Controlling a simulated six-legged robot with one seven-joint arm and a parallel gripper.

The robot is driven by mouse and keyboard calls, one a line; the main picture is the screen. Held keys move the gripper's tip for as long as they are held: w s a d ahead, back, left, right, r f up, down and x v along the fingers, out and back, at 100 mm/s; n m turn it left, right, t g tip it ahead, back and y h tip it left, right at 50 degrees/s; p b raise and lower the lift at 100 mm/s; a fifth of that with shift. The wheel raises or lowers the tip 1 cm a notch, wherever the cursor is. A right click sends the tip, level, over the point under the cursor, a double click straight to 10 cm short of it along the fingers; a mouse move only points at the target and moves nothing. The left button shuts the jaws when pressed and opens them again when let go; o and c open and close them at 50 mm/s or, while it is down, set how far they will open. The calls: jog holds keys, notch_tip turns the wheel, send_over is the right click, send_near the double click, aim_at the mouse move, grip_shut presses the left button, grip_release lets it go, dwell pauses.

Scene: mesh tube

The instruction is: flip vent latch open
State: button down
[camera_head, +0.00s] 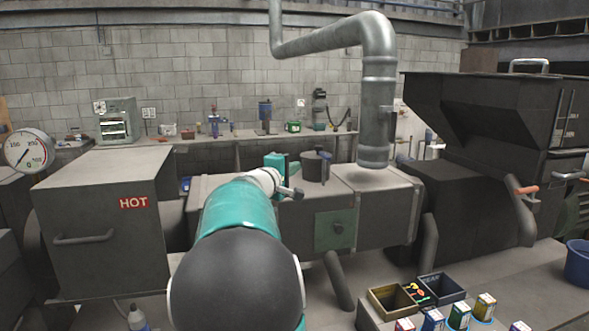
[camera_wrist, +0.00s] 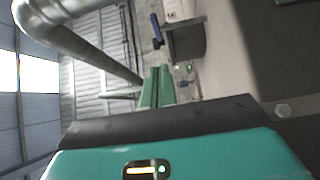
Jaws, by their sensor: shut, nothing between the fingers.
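I take this blue lever to be the vent latch. My gripper (camera_head: 293,167) is just left of the cylinder in the head view. In the wrist view my gripper (camera_wrist: 158,74) has its green fingers together, with nothing between them. The fingertips appear apart from the lever.
A thick grey pipe (camera_head: 378,95) hangs right of the cylinder. A grey box marked HOT (camera_head: 100,225) stands left. Open bins (camera_head: 442,288) and small cartons (camera_head: 459,316) sit at lower right.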

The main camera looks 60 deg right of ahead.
send_near(323, 157)
jog(key=w+d, duration=0.2)
jog(key=d, duration=0.1)
jog(key=shift+w, duration=0.35)
jog(key=shift+s+d, duration=1.1)
jog(key=shift+s, duration=0.15)
jog(key=shift+d, duration=0.2)
jog(key=shift+s, duration=0.15)
jog(key=shift+t, duration=0.3)
